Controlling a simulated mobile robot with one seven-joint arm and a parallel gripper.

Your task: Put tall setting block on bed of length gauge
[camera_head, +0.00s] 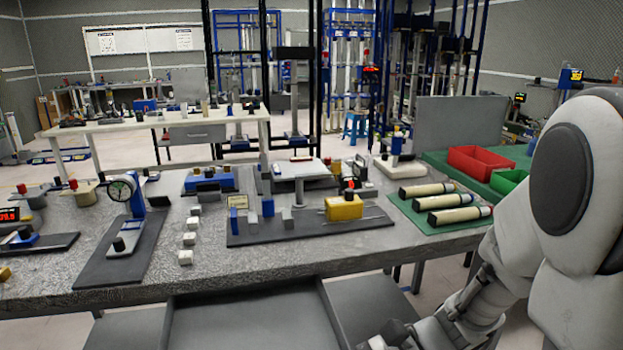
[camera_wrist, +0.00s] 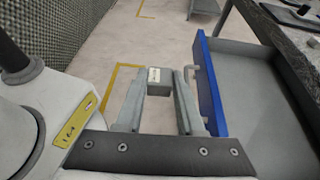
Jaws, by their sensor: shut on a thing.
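My gripper (camera_wrist: 159,92) is shut on a small grey block with a pale, marked face (camera_wrist: 160,75). It holds the block between its fingertips, over open floor beside an open drawer. Most of the block's length is hidden, so I cannot tell its height. In the head view, my arm comes in at the right and the held block is not visible. A long dark plate (camera_head: 300,228) on the bench carries blue and grey uprights and a yellow block (camera_head: 344,208). A dial gauge on a blue stand (camera_head: 122,189) is further left. I cannot tell which is the length gauge.
The open drawer (camera_head: 245,325) juts out below the bench front; its blue side (camera_wrist: 209,85) is close right of my gripper. Several small pale blocks (camera_head: 190,239) stand in a row on the bench. Cylinders lie on a green mat (camera_head: 432,228); red bins (camera_head: 480,159) are beyond.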

